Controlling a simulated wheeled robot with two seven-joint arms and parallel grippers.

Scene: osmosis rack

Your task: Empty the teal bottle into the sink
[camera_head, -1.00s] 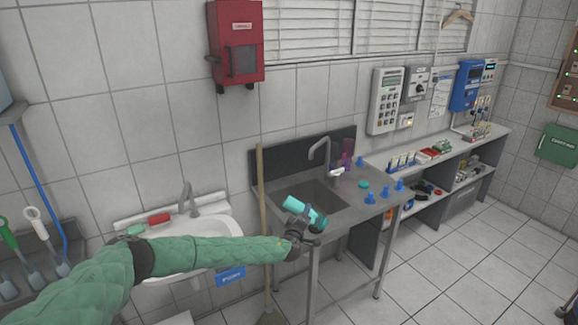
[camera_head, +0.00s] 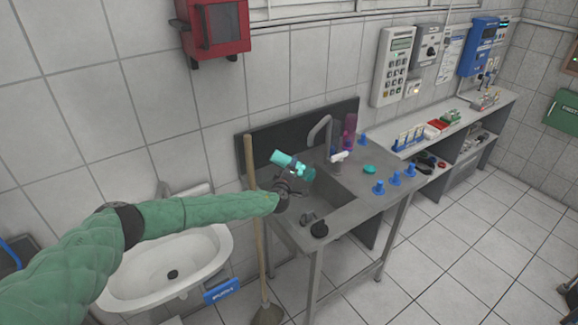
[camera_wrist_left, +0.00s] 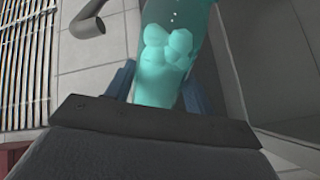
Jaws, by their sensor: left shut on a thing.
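The teal bottle (camera_head: 290,163) is held slanted above the left part of the steel sink (camera_head: 352,216), its lighter end up to the left and darker end down to the right. My left gripper (camera_head: 291,184) is shut on it. In the left wrist view the see-through bottle (camera_wrist_left: 165,45) stands between the fingers, with pale rounded lumps inside. I cannot tell whether anything is flowing out. The arm and gripper hide part of the basin. My right gripper is not in view.
A faucet (camera_head: 321,128) rises behind the basin. Blue pegs (camera_head: 395,178), a teal piece (camera_head: 369,169) and a purple bottle (camera_head: 349,128) stand on the counter.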

